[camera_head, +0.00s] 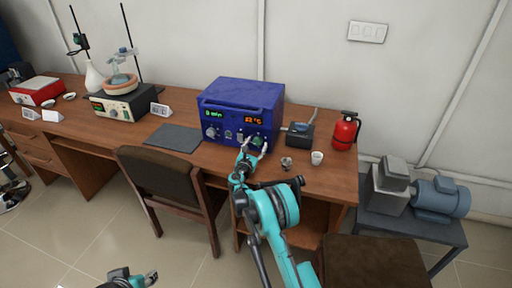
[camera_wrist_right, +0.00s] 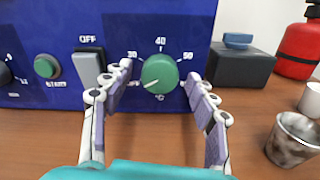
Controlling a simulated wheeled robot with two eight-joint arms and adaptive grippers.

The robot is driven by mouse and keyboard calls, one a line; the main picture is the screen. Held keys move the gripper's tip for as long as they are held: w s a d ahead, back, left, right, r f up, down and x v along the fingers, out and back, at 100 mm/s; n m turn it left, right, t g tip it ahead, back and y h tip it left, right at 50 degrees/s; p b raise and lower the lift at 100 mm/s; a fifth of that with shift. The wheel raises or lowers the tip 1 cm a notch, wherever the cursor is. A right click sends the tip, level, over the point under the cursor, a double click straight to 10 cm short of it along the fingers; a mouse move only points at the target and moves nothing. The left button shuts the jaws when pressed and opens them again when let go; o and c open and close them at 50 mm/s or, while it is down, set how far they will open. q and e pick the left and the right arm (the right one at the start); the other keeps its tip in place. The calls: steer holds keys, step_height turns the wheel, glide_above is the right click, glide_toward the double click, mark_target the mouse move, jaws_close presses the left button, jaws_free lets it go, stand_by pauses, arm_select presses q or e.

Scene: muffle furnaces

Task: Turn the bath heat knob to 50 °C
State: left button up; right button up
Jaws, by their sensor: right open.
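The bath heat knob (camera_wrist_right: 160,74) is green and round on the front of the blue unit (camera_head: 240,95). Marks 30, 40 and 50 arc above it and °C is printed below. Its white pointer line points to the lower left, below the 30 mark. My right gripper (camera_head: 254,148) is open in front of the unit's right side. In the wrist view its fingers (camera_wrist_right: 160,82) stand left and right of the knob, with gaps on both sides. The orange display (camera_head: 254,121) reads about 22 °C. My left gripper (camera_head: 150,278) shows only partly at the bottom edge of the head view.
Left of the knob are an OFF rocker switch (camera_wrist_right: 90,68) and a green button (camera_wrist_right: 46,67). To the right are a dark box (camera_head: 299,134), a metal cup (camera_head: 286,163), a white cup (camera_head: 317,158) and a red extinguisher (camera_head: 345,131). A chair (camera_head: 160,180) stands before the bench.

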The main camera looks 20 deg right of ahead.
steer(key=shift+w+d, duration=0.1)
steer(key=c, duration=1.2)
steer(key=shift+o, duration=0.2)
steer(key=shift+m, duration=0.3)
steer(key=shift+m, duration=3.1)
steer(key=o, duration=1.2)
steer(key=shift+c, duration=0.2)
